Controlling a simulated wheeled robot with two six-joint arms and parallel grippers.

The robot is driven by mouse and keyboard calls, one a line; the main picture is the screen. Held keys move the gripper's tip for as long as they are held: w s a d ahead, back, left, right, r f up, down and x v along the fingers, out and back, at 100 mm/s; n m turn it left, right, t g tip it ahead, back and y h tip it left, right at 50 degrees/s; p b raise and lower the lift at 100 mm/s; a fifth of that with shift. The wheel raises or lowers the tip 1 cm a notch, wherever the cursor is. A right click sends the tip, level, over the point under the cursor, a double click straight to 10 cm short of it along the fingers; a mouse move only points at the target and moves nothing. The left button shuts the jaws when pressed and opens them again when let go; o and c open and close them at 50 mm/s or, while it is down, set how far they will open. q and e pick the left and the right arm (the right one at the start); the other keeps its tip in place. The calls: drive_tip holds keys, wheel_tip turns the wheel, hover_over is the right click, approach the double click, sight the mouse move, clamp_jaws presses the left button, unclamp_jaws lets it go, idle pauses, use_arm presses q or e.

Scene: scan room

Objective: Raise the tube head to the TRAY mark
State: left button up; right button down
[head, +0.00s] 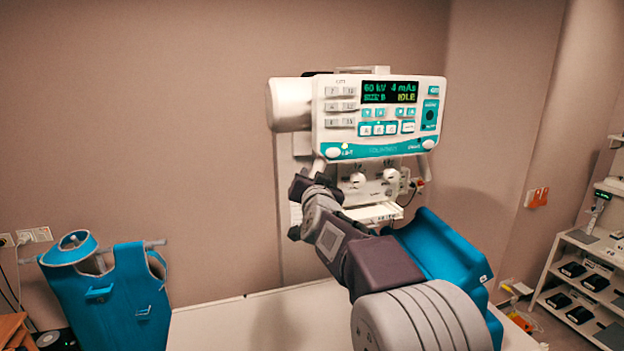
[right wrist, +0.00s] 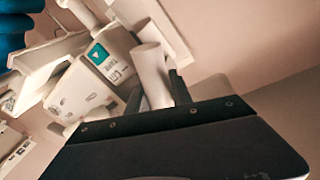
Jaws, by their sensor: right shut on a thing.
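The tube head (head: 380,117) is a white box with a teal-trimmed control panel, its display reading 60 kV, 4 mAs and IDLE. My right gripper (head: 312,183) is at its lower left corner. In the right wrist view its fingers (right wrist: 156,92) are shut on a white round handle (right wrist: 151,62). A white panel with a teal triangle label (right wrist: 97,53) shows behind the handle; its lettering is too small to read. I cannot make out the TRAY mark in either view. My left gripper is in neither view.
A pale table (head: 270,322) lies below the tube head. A blue apron (head: 105,300) hangs at the left, and a blue padded thing (head: 440,247) stands behind my right arm. A shelf rack (head: 590,262) with black items is at the far right.

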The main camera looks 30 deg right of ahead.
drive_tip(key=c, duration=1.5)
unclamp_jaws()
drive_tip(key=shift+f, duration=0.25)
drive_tip(key=shift+o, duration=0.3)
drive_tip(key=shift+w, duration=0.25)
drive_tip(key=shift+a, duration=0.1)
drive_tip(key=v, duration=0.9)
drive_tip(key=shift+b, duration=0.45)
drive_tip(key=shift+w+f, duration=0.1)
